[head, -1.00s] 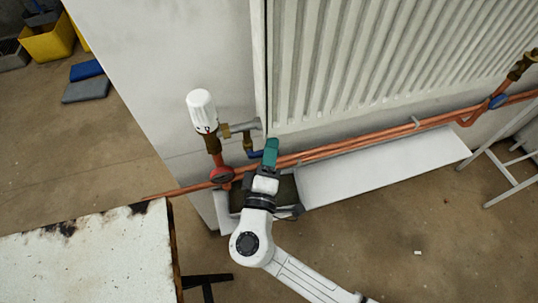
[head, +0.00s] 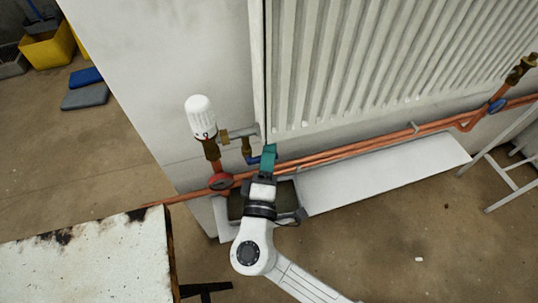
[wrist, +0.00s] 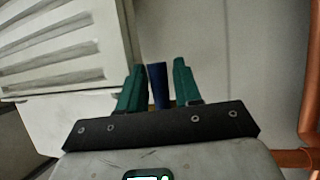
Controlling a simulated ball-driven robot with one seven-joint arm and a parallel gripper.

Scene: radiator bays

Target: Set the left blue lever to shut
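The left blue lever (head: 255,160) is below a small brass valve (head: 247,146), just right of the white thermostatic head. It is partly hidden behind my gripper (head: 269,154) in the head view. In the wrist view, the blue lever (wrist: 158,86) stands between the two green fingers of my gripper (wrist: 160,68). The fingers are apart, with a narrow gap visible on each side of the lever.
Copper pipes (head: 345,153) run under the radiator (head: 370,60). Another blue handle (head: 497,105) is far right. A stained white tabletop (head: 90,262) stands at lower left.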

